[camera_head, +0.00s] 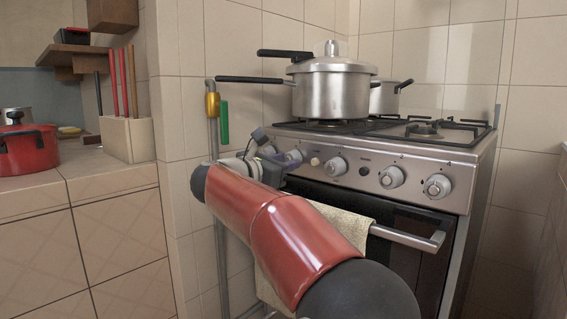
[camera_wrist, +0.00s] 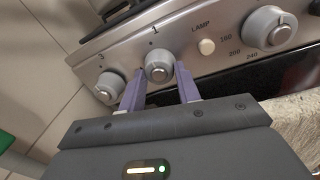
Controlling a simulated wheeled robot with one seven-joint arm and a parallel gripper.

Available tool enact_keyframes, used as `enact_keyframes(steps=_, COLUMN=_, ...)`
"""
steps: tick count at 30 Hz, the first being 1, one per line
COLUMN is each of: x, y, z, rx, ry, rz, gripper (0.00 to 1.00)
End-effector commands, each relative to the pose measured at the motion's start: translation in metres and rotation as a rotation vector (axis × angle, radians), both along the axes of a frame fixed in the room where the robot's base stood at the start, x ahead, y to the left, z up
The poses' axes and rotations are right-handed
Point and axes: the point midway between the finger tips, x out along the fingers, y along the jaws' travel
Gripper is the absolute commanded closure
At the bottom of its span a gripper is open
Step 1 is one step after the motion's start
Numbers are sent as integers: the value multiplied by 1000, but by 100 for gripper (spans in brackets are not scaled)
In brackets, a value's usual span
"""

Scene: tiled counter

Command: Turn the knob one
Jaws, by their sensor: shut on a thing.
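Knob one (camera_wrist: 158,66) is a round grey knob under the mark "1" on the steel stove panel (camera_wrist: 215,58). In the wrist view, my gripper (camera_wrist: 160,76) has its two purple fingers on either side of the knob and is shut on it. In the head view, my gripper (camera_head: 272,158) is at the left end of the panel and partly hides the knobs there.
The knob marked "3" (camera_wrist: 109,84) is close on the left. The lamp button (camera_wrist: 206,47) and oven knob (camera_wrist: 268,28) are on the right. A towel (camera_head: 345,228) hangs on the oven handle (camera_head: 405,237). A pressure cooker (camera_head: 333,92) stands above on the stove.

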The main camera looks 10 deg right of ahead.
Motion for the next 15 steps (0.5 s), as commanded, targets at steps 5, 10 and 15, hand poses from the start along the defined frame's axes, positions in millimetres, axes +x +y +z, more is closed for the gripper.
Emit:
enact_keyframes(steps=5, x=0, y=0, z=0, rx=-6, ry=9, rz=0, gripper=90)
enact_keyframes(steps=10, x=0, y=0, z=1, rx=-37, ry=51, rz=1, gripper=90)
enact_keyframes(steps=15, x=0, y=0, z=2, rx=-99, ry=137, rz=0, gripper=90)
